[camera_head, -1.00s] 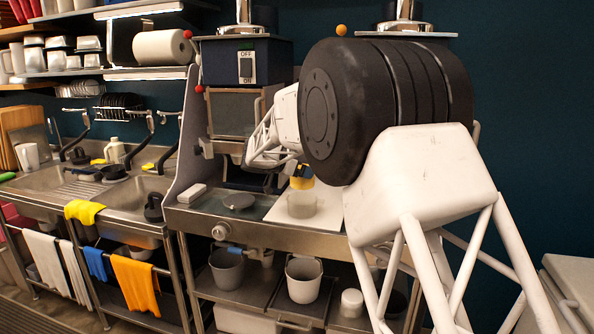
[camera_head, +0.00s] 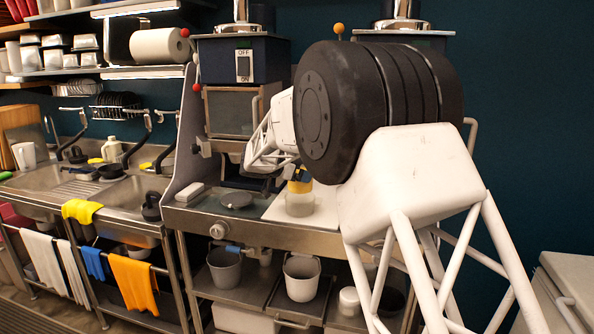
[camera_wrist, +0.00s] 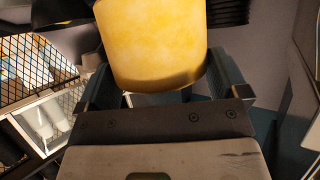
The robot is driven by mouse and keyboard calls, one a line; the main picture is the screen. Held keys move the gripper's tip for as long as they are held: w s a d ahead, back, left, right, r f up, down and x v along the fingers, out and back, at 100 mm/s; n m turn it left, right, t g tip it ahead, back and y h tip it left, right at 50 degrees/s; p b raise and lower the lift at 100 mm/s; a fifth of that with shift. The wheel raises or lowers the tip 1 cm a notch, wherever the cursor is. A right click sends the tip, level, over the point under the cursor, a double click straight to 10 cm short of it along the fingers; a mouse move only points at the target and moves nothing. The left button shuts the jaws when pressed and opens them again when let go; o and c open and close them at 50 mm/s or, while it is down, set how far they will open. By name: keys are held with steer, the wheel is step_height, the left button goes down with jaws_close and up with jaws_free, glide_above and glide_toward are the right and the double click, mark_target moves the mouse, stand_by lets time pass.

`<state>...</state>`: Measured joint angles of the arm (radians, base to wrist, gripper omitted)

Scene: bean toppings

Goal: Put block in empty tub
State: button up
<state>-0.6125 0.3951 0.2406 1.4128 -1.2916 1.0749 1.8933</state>
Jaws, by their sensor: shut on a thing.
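The yellow block (camera_head: 300,187) is held in my gripper (camera_head: 298,175), just below my white wrist. In the wrist view the block (camera_wrist: 152,45) fills the upper middle, between the two dark blue fingers. A small translucent pale tub (camera_head: 300,204) stands on a white board (camera_head: 327,210) on the steel counter. The block's lower edge appears at about the height of the tub's rim. I cannot tell whether it is just above the rim or slightly inside. The tub's inside is hidden, and the tub does not show clearly in the wrist view.
A dark round disc (camera_head: 237,199) and a small pale box (camera_head: 190,191) lie on the counter to the left. A machine with a glass front (camera_head: 229,111) stands behind. Grey buckets (camera_head: 301,277) are on the shelf below. My large arm hides the counter's right side.

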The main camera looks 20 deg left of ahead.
mark_target(296, 183)
steer(key=shift+f, duration=1.1)
steer(key=shift+f, duration=0.85)
stand_by(2.3)
steer(key=o, duration=0.8)
steer(key=shift+f, duration=0.1)
steer(key=shift+v, duration=3.95)
